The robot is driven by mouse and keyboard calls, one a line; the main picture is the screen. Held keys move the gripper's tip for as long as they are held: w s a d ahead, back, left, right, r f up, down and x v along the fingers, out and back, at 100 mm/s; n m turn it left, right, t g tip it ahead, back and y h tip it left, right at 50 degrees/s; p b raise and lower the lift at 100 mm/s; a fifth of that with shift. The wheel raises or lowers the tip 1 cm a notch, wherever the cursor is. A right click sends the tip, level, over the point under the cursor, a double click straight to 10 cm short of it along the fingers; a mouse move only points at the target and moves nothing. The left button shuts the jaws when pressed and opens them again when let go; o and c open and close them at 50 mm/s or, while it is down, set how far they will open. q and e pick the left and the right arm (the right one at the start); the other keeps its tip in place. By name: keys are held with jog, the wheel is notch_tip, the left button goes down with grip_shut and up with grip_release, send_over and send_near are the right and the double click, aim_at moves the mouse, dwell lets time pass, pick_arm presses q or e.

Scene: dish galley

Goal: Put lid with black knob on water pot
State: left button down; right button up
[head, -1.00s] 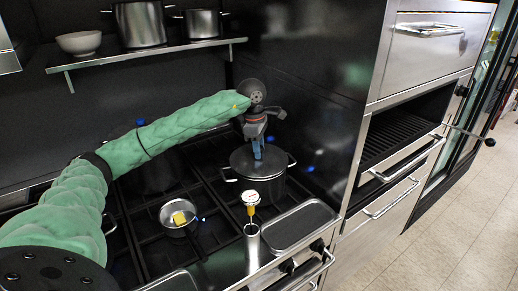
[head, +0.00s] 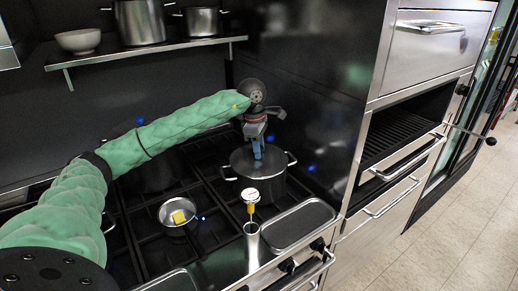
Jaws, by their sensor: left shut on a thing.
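A dark pot (head: 262,190) with two side handles stands on the back right of the stove. A grey lid (head: 248,168) lies over its mouth and looks about level. I cannot tell whether its rim is fully seated. My left gripper (head: 257,152) points down over the middle of the lid and is shut on the lid's knob. The blue fingers hide the knob, so its colour does not show. My right gripper is not in view.
A small pan (head: 178,215) with a yellow piece in it sits left of the pot. In front stand a metal cylinder with a thermometer (head: 251,197) and an empty tray (head: 298,224). A shelf (head: 150,53) with a bowl (head: 78,41) and pots is above. A dark wall is close at right.

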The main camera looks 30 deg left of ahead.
pick_arm(q)
jog(key=shift+f+b, duration=0.15)
jog(key=shift+b, duration=0.25)
dwell(0.7)
dwell(0.3)
jog(key=c, duration=0.5)
grip_release()
jog(key=shift+r+p, duration=1.05)
jog(key=shift+r, duration=2.45)
